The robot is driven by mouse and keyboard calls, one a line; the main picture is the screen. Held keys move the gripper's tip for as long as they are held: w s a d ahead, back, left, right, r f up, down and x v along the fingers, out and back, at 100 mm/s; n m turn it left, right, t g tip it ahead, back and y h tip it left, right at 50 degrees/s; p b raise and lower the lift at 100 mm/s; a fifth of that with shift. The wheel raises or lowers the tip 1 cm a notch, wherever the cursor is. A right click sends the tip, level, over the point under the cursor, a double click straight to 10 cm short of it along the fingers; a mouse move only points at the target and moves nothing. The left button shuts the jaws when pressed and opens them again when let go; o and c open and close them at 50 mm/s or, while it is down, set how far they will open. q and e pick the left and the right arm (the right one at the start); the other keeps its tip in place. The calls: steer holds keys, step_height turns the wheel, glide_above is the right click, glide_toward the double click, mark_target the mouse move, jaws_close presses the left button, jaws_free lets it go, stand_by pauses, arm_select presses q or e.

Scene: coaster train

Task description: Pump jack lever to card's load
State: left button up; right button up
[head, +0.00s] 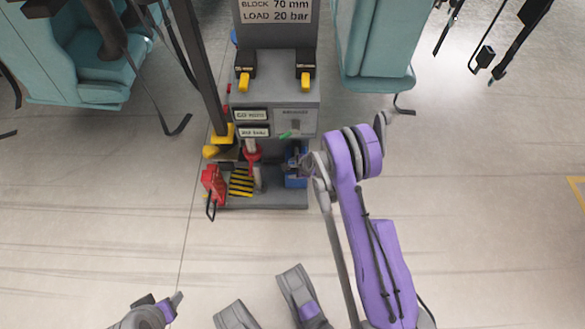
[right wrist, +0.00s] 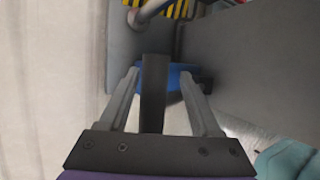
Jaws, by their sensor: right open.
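The card (head: 277,10) at the top of the grey stand reads BLOCK 70 mm, LOAD 20 bar. Two small readout plates (head: 253,131) sit on the stand's front, too small to read surely. A blue jack body (head: 296,180) stands low at the stand's right side. In the right wrist view a dark upright bar, seemingly the jack lever (right wrist: 154,95), stands between my right gripper's fingers (right wrist: 160,85), with blue behind it. My right gripper (head: 302,166) is open around the bar, with gaps on both sides. My left gripper (head: 172,302) is low at left, its jaws unclear.
Two yellow-handled black valves (head: 245,80) are on the stand. A red tool (head: 213,185) and yellow-black striped plate (head: 241,182) are at its base, left of the jack. Teal seats (head: 375,45) hang on both sides. The floor in front is clear.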

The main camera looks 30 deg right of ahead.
arm_select(q)
steer(key=p+v, duration=0.2)
steer(key=shift+w+r+p, duration=0.15)
steer(key=shift+p, duration=0.25)
arm_select(e)
steer(key=v, duration=1.1)
stand_by(1.2)
